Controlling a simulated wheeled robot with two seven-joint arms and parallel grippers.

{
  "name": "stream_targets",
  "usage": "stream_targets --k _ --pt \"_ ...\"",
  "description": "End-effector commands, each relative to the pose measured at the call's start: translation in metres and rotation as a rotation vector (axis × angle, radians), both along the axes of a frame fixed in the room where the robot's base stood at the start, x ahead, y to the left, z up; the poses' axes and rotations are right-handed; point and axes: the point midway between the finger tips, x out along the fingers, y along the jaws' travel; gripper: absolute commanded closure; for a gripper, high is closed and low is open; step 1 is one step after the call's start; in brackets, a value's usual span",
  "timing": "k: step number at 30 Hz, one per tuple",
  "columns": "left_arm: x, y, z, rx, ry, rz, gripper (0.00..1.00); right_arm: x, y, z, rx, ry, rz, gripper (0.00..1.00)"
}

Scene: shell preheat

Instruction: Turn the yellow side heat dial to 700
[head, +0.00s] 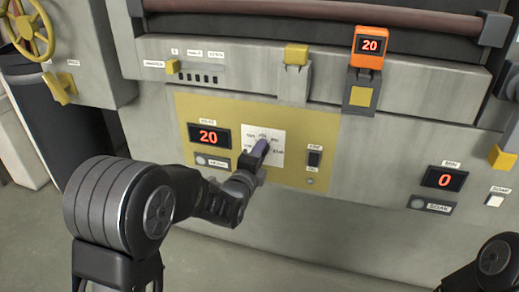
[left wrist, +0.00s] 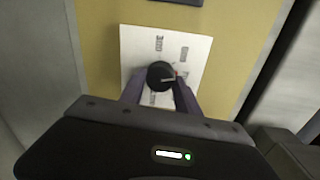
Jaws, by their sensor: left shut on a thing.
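The heat dial (left wrist: 160,74) is a round black knob on a white label plate (head: 276,141) with numbers around it. The plate sits on the yellow panel (head: 225,108). My left gripper (head: 262,148) is at the dial, and in the left wrist view its two fingers (left wrist: 159,92) are shut on the knob from either side. A red display (head: 208,136) left of the dial reads 20. My right gripper is not in view; part of my right arm shows at the lower right.
A switch (head: 314,158) is right of the dial. An orange display box (head: 370,46) reading 20 stands above right. A second display (head: 443,179) reads 0 at the right. A yellow handwheel (head: 27,28) is at the upper left. The floor in front is clear.

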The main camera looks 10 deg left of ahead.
Motion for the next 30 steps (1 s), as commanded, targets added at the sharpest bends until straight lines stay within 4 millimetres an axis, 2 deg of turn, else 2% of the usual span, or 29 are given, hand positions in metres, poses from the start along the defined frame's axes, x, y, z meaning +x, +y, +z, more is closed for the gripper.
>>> stream_targets --k 3,12,28,29,30 --pt "0.000 0.000 0.001 0.089 -0.003 0.000 1.00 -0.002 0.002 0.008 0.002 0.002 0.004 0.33" --pt "0.000 0.000 0.000 0.233 -0.013 0.001 1.00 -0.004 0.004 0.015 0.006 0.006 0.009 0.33" --pt "0.000 0.000 -0.001 0.263 -0.017 0.001 1.00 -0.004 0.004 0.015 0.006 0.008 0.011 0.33" --pt "0.000 0.000 -0.001 0.262 -0.017 0.001 0.59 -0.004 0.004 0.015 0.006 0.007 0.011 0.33" --pt "0.000 0.000 -0.001 0.262 -0.017 0.001 0.56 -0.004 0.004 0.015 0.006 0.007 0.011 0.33"
